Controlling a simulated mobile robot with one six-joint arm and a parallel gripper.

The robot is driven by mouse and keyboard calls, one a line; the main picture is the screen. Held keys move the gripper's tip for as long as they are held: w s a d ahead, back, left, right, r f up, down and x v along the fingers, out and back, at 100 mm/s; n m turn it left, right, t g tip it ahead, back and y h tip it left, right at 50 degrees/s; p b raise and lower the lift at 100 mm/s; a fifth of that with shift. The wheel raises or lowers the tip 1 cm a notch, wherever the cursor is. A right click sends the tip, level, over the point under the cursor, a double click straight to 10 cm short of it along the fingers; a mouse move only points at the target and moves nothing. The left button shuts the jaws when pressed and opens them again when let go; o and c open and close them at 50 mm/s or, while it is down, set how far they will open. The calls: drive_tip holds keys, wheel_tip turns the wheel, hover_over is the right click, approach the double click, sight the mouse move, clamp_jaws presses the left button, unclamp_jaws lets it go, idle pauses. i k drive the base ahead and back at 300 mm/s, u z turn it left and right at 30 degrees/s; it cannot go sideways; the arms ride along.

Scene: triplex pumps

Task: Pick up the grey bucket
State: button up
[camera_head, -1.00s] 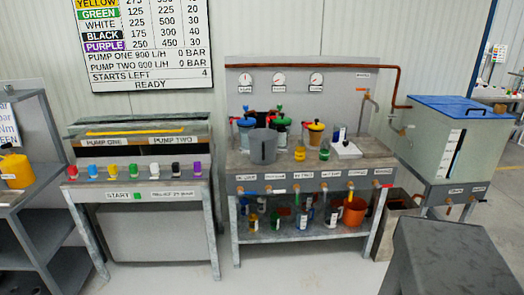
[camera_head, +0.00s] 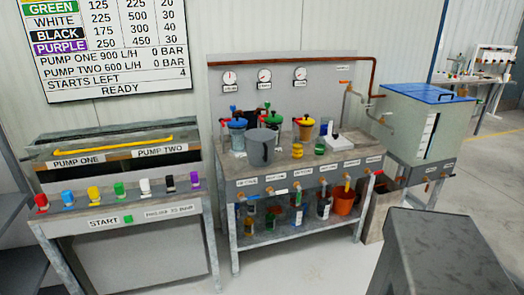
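The grey bucket (camera_head: 261,148) stands upright on the top of the middle workbench (camera_head: 232,172), near its front left part. It is in front of several coloured pump heads and appears open at the top. My gripper is not in view, and nothing is seen touching the bucket.
An orange bucket (camera_head: 343,201) sits on the bench's lower shelf among several bottles. A small yellow container (camera_head: 297,151) stands right of the grey bucket. A pump console (camera_head: 120,218) is at the left, and a blue-lidded tank (camera_head: 428,115) at the right.

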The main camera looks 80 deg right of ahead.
sight(260, 142)
drive_tip(key=z, duration=0.4)
drive_tip(key=i, duration=0.75)
drive_tip(key=z, duration=0.75)
drive_tip(key=i, duration=0.7)
drive_tip(key=z, duration=0.3)
